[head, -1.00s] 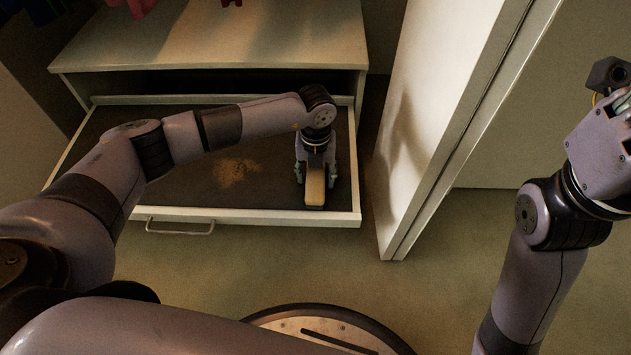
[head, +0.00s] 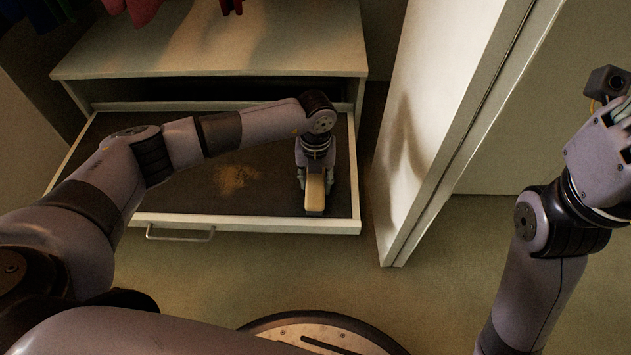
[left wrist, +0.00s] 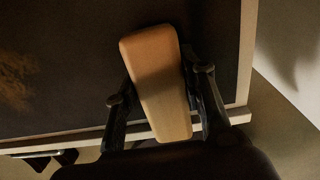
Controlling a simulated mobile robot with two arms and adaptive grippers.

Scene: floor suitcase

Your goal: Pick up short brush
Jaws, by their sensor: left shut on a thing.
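The short brush (head: 315,192) has a pale wooden back and is in the right front part of the open drawer (head: 262,219). My left gripper (head: 315,183) reaches down over it, with a finger on each side. In the left wrist view the brush (left wrist: 157,80) lies lengthwise between the two fingers of the gripper (left wrist: 165,103), which is shut on it. Its bristles are hidden, and I cannot tell whether it touches the drawer floor. My right arm is at the right; its gripper's fingertips do not show clearly.
A patch of tan crumbs (head: 235,178) lies on the dark drawer floor, left of the brush. A white door panel (head: 430,120) stands close to the drawer's right side. The drawer handle (head: 180,235) is at the front. Clothes (head: 143,10) hang above the cabinet top.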

